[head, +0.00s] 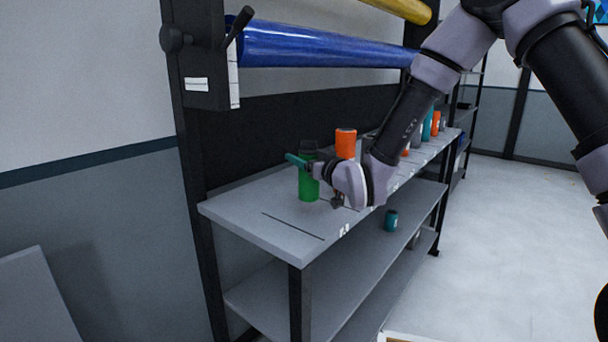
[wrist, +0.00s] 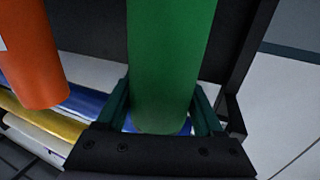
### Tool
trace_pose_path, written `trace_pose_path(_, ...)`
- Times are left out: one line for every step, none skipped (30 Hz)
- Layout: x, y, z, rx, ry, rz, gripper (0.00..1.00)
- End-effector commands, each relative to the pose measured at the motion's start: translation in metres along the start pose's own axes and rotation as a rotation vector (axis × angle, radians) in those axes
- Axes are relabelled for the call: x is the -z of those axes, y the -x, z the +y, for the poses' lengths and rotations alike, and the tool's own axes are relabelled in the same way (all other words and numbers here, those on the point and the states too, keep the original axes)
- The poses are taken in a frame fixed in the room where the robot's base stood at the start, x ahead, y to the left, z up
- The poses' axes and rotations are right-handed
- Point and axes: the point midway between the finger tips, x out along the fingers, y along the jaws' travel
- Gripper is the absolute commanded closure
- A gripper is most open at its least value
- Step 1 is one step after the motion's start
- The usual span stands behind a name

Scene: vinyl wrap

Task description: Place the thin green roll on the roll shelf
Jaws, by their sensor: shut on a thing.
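The green roll (head: 309,188) is upright over the left part of the grey roll shelf (head: 255,215) in the head view. My gripper (head: 302,161) is shut around its upper part. In the wrist view the green roll (wrist: 172,55) fills the space between the two teal fingers of my gripper (wrist: 165,112). I cannot tell whether its bottom touches the shelf top. A black line marks the shelf top in front of the roll.
An orange roll (head: 346,143) stands to the right, partly behind my arm, with several more rolls farther along the shelf. A large blue roll (head: 320,47) hangs above. The shelf's near left end is clear.

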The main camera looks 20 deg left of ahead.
Motion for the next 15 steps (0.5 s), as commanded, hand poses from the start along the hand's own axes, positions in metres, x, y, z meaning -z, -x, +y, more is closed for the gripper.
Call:
trace_pose_path(-0.009,0.000,0.000,0.000,-0.001,-0.004,0.95)
trace_pose_path(-0.015,0.000,0.000,0.000,-0.001,-0.004,0.95)
trace_pose_path(-0.021,0.000,0.000,0.000,-0.002,-0.004,0.95)
trace_pose_path(-0.025,0.000,0.000,0.000,-0.001,-0.004,0.95)
trace_pose_path(-0.029,0.000,0.000,0.000,-0.002,-0.003,0.95)
trace_pose_path(-0.033,0.000,0.000,0.000,-0.002,-0.003,0.95)
trace_pose_path(-0.035,0.000,0.000,0.000,-0.001,-0.002,0.95)
trace_pose_path(-0.037,0.000,0.000,0.000,-0.001,-0.001,0.95)
trace_pose_path(-0.037,0.000,0.000,0.000,-0.001,0.000,0.95)
trace_pose_path(-0.037,0.000,0.000,0.000,-0.001,0.000,0.95)
trace_pose_path(-0.037,0.000,0.000,0.000,0.000,0.001,0.95)
trace_pose_path(-0.037,0.000,0.000,0.000,0.000,0.001,0.95)
trace_pose_path(-0.037,0.000,0.000,0.000,0.000,0.001,0.95)
trace_pose_path(-0.037,0.000,0.000,0.000,0.000,0.001,0.95)
trace_pose_path(-0.037,0.000,0.000,0.000,0.000,0.001,0.95)
